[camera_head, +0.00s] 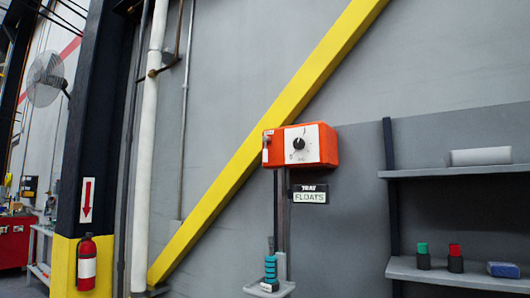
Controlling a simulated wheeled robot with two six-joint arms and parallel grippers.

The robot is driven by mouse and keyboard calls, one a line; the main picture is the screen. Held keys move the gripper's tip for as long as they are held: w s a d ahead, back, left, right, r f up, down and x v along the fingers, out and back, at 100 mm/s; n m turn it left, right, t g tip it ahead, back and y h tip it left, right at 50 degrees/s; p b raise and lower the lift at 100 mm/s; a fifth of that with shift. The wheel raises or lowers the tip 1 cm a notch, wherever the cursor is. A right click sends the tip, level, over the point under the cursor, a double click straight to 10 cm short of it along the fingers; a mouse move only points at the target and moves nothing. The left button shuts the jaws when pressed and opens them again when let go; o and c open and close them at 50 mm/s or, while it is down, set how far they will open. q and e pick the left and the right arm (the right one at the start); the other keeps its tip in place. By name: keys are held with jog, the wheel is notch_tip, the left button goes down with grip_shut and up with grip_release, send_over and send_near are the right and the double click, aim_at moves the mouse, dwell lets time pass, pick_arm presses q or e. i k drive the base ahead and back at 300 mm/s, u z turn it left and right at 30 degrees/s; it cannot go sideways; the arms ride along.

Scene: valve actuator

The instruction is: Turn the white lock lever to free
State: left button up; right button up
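An orange valve actuator box (326,138) is fixed at the wall, in the middle of the head view. Its front has a white dial plate (308,157) with a black knob (299,144). A small pale lever (267,138), which looks like the white lock lever, sits on the left part of the box. It is too small to read its setting. Neither of my grippers is in view.
A small shelf (269,291) holds a teal-and-black stack (270,268). Right shelves (455,171) hold several items. A yellow diagonal beam (262,144) runs behind the box. A fire extinguisher (86,264) is at left.

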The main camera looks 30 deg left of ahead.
aim_at(266, 139)
jog(key=k, duration=0.4)
jog(key=u, duration=1.3)
jog(key=i, duration=1.85)
jog(key=z, duration=0.15)
